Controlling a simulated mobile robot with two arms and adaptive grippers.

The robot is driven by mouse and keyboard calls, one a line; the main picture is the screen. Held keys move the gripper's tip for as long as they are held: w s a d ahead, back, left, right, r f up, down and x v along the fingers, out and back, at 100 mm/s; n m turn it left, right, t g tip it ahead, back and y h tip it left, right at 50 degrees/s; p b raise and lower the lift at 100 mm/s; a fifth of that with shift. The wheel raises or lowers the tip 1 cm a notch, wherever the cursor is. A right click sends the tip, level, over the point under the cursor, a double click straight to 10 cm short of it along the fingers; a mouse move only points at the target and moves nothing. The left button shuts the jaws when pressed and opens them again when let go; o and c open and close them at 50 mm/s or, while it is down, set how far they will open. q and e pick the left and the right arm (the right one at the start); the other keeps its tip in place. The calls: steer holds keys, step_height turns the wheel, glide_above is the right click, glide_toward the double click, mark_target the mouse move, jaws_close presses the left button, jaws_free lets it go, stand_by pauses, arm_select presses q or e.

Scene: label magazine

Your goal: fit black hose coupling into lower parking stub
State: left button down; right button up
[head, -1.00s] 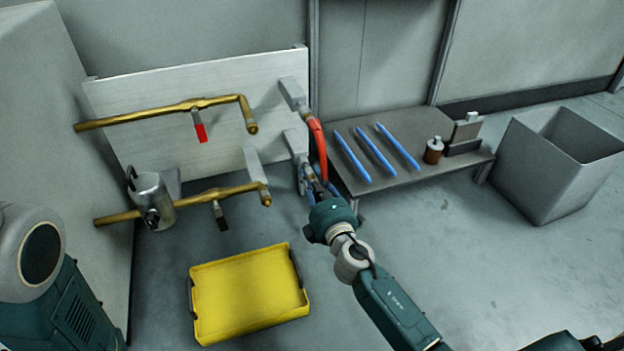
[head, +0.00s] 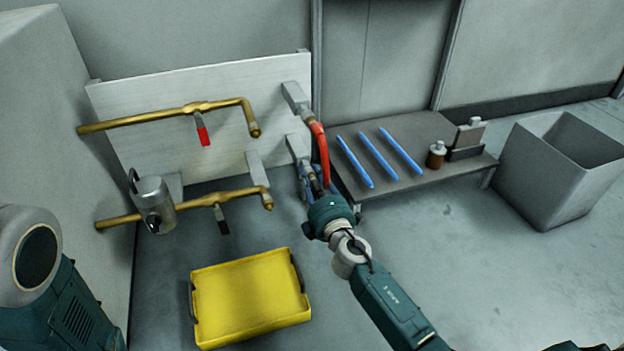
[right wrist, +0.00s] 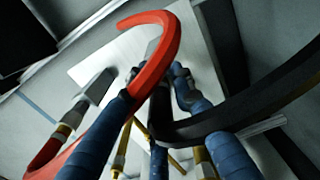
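My right gripper (head: 313,180) is at the lower right of the white panel, just below the lower parking stub (head: 297,146), a grey block. In the right wrist view its blue fingers (right wrist: 158,95) reach around the end of the black hose (right wrist: 262,105), which bends away to the right. They appear closed on the black hose coupling, mostly hidden between them. The stub lies ahead of the fingers, but I cannot tell whether the coupling is seated in it. Only part of my left arm shows at the left; its gripper is out of view.
A red hose (head: 322,152) hangs from the upper stub (head: 295,96) and arcs close past my right gripper. Brass pipes (head: 160,114) with valve handles cross the panel. A yellow tray (head: 250,300) lies on the floor. A low table (head: 440,185) and grey bin (head: 540,185) stand right.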

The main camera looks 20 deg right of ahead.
mark_target(319, 193)
steer(key=o, duration=0.4)
steer(key=shift+c, duration=0.2)
steer(key=shift+s, duration=0.15)
steer(key=s, duration=0.7)
steer(key=shift+s+d, duration=0.1)
